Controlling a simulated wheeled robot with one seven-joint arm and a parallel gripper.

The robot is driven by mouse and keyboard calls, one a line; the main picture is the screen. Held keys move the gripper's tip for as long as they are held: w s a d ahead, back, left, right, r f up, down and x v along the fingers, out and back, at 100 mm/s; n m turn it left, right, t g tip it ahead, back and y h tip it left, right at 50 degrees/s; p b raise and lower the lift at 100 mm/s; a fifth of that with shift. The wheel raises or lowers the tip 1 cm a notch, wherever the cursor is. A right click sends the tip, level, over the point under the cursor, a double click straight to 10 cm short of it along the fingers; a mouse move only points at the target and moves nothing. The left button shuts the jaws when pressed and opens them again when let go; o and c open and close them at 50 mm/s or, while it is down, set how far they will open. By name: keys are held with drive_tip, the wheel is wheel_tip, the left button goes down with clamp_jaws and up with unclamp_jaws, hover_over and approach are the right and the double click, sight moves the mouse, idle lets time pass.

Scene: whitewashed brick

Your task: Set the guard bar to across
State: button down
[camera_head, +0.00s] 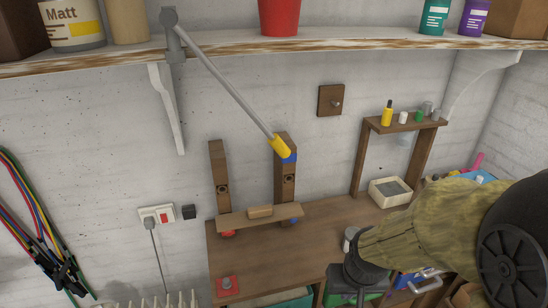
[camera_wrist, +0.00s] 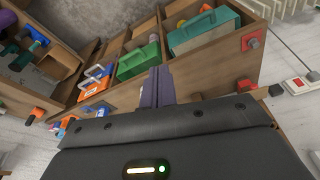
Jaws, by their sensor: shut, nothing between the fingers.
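A grey bar (camera_head: 225,83), which looks like the guard bar, hangs from a grey pivot (camera_head: 172,20) at the shelf's front edge. It slopes down to the right at an angle. Its lower end has a yellow grip (camera_head: 280,146) and a blue tip, overlapping the top of a wooden post (camera_head: 286,185) in this view; I cannot tell whether they touch. My gripper shows in the wrist view (camera_wrist: 157,88) with its fingers together and empty. In the head view it is at the lower right, well below and apart from the bar.
A wooden shelf (camera_head: 240,48) with cans crosses above. Below are a second post (camera_head: 218,170), a small ledge (camera_head: 235,219) and a bench top (camera_head: 265,265). A small rack (camera_head: 378,126) and tray (camera_head: 375,192) stand right. The wrist view shows open compartments with toolboxes (camera_wrist: 203,30).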

drive_tip(key=w+r+n+t+y+b, duration=0.1)
drive_tip(key=w+r+n+t, duration=0.35)
drive_tip(key=w+n, duration=0.3)
drive_tip(key=w+r+n+t+b, duration=0.2)
drive_tip(key=w+r+n+t, duration=0.3)
drive_tip(key=w, duration=0.4)
drive_tip(key=a+r+n+g+y+b, duration=0.2)
drive_tip(key=a+r+n+y, duration=0.7)
drive_tip(key=n, duration=1.1)
drive_tip(key=shift+w+a+r+n, duration=0.25)
drive_tip(key=shift+a+n, duration=0.1)
drive_tip(key=shift+a, duration=0.8)
drive_tip(key=p+x, duration=0.1)
drive_tip(key=x, duration=0.9)
drive_tip(key=shift+w+d+r+p, duration=0.45)
drive_tip(key=shift+d+r+p, duration=0.1)
drive_tip(key=shift+d+p, duration=0.2)
drive_tip(key=shift+w+d+r+p, duration=0.5)
drive_tip(key=shift+d+p, duration=0.15)
drive_tip(key=shift+p, duration=0.2)
